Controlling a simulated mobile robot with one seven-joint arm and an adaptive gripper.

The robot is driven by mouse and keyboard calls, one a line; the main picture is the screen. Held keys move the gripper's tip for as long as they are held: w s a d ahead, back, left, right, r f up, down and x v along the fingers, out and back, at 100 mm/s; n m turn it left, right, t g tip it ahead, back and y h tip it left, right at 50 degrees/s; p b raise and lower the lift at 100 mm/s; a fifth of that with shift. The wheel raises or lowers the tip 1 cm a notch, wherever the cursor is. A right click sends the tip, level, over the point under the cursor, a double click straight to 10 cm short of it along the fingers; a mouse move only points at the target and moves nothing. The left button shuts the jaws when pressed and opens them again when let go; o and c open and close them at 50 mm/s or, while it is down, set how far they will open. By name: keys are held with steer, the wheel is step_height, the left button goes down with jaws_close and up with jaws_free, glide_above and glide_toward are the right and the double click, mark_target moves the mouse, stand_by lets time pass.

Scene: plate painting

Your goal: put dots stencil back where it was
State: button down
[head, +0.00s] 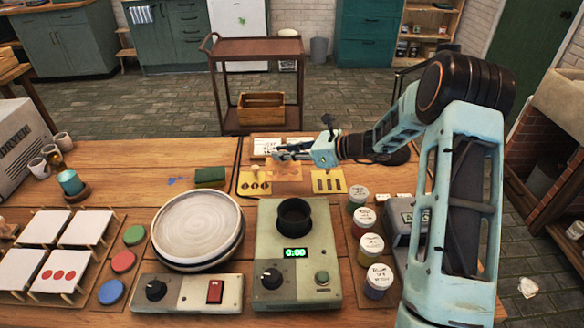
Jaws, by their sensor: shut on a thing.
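The dots stencil (257,184) is a small yellow card with a row of dark round holes. It is at the left of the stencil area on the table, by a small orange card (285,171). A yellow stencil with dark bars (328,181) lies to the right. My gripper (278,153) reaches in from the right, with its fingers pointing left just above and behind the dots stencil. I cannot tell whether the card touches the table.
A grey plate (197,228) on a turntable stands front left of the stencils. A device with a dark cup (294,216) is in front. Several paint jars (371,244) stand front right. A green sponge (210,176) lies to the left. A labelled white card (268,145) lies behind.

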mark_target(292, 166)
steer(key=w+f, duration=0.1)
steer(key=w+d+f, duration=0.1)
steer(key=f, duration=0.1)
steer(key=w+d+f, duration=0.1)
steer(key=f, duration=0.1)
steer(key=shift+d+f, duration=0.1)
steer(key=shift+d, duration=0.15)
steer(key=shift+f, duration=1.35)
steer(key=shift+f+b, duration=0.15)
steer(key=shift+b, duration=0.15)
steer(key=shift+f, duration=0.15)
steer(key=c, duration=1.8)
jaws_free()
steer(key=shift+r, duration=0.25)
steer(key=v, duration=1.2)
steer(key=shift+r+p, duration=0.1)
steer(key=shift+p, duration=0.2)
